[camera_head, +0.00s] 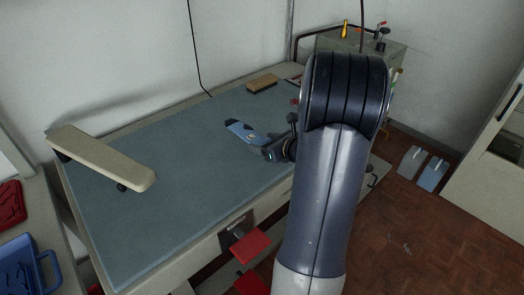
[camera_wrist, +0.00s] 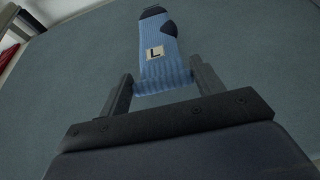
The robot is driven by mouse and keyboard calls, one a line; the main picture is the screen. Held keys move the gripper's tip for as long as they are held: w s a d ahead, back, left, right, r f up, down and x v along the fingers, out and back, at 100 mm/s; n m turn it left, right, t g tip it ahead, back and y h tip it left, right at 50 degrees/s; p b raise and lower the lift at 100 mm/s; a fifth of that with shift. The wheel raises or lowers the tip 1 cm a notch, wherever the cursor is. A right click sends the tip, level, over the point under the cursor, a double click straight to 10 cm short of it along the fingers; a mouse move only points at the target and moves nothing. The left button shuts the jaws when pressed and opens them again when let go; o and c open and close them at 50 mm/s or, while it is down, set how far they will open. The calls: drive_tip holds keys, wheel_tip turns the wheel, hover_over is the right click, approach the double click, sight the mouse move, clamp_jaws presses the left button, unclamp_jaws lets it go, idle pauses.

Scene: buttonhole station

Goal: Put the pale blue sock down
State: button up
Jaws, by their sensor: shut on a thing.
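The pale blue sock (camera_head: 243,130) has dark heel and toe patches. In the wrist view the sock (camera_wrist: 160,62) points away from my gripper, with a tan label bearing the letter L. My gripper (camera_wrist: 162,84) is shut on the sock's cuff end, with one finger at each side. In the head view my gripper (camera_head: 268,149) is over the blue-grey table top (camera_head: 170,190). I cannot tell whether the sock touches the surface.
A padded beige board (camera_head: 105,160) stands at the table's left. A wooden brush (camera_head: 262,83) lies at the back edge. Red pedals (camera_head: 250,247) sit below the front edge. A blue basket (camera_head: 25,265) is at lower left. The table's middle is clear.

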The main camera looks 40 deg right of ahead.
drive_tip(key=shift+f, duration=1.65)
drive_tip(key=shift+f, duration=0.1)
drive_tip(key=shift+f+b, duration=0.15)
drive_tip(key=shift+b, duration=0.25)
drive_tip(key=o, duration=1)
drive_tip(key=shift+c, duration=0.2)
drive_tip(key=shift+s+d+r+p, duration=0.1)
drive_tip(key=shift+s+r+p, duration=0.05)
drive_tip(key=shift+r+p, duration=0.2)
drive_tip(key=v, duration=1.1)
drive_tip(key=shift+s, duration=0.3)
drive_tip(key=shift+r, duration=0.1)
